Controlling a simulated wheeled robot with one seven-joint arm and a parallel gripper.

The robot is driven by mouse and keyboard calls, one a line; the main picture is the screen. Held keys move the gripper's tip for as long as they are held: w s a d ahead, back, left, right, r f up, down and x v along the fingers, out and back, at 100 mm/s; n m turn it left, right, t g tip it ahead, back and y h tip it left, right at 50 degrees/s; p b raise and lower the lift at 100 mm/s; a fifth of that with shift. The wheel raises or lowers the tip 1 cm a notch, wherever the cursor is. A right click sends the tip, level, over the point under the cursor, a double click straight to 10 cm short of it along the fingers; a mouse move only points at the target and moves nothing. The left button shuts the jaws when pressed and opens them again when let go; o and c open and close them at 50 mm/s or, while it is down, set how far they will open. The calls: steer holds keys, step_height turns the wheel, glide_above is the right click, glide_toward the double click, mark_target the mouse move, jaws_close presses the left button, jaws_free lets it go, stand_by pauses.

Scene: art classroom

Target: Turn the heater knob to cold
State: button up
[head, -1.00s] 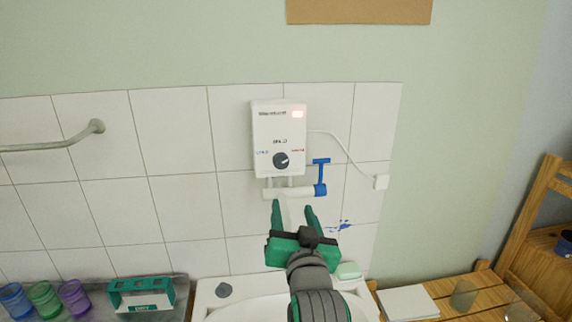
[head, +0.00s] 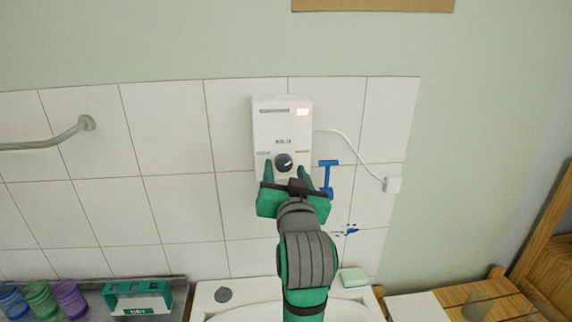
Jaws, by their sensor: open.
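The white heater (head: 282,122) hangs on the tiled wall in the head view, with a red lit display at its upper right. Its dark round knob (head: 283,162) sits low on the front, between a blue mark on the left and a red mark on the right. The knob's pale pointer line seems to slant toward the right, the red side. My gripper (head: 286,176) is open, just below the knob, with its green fingertips to the lower left and lower right of it. Contact with the knob cannot be made out. My gripper hides the heater's lower edge and pipes.
A blue tap lever (head: 328,175) stands close to the right of my gripper. A white cable runs to a wall box (head: 392,184). Below are a basin with soap (head: 354,277), a green holder (head: 137,298) and several coloured cups (head: 70,297).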

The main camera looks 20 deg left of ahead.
steer(key=shift+x, duration=0.85)
steer(key=c, duration=1)
steer(key=shift+c, duration=0.2)
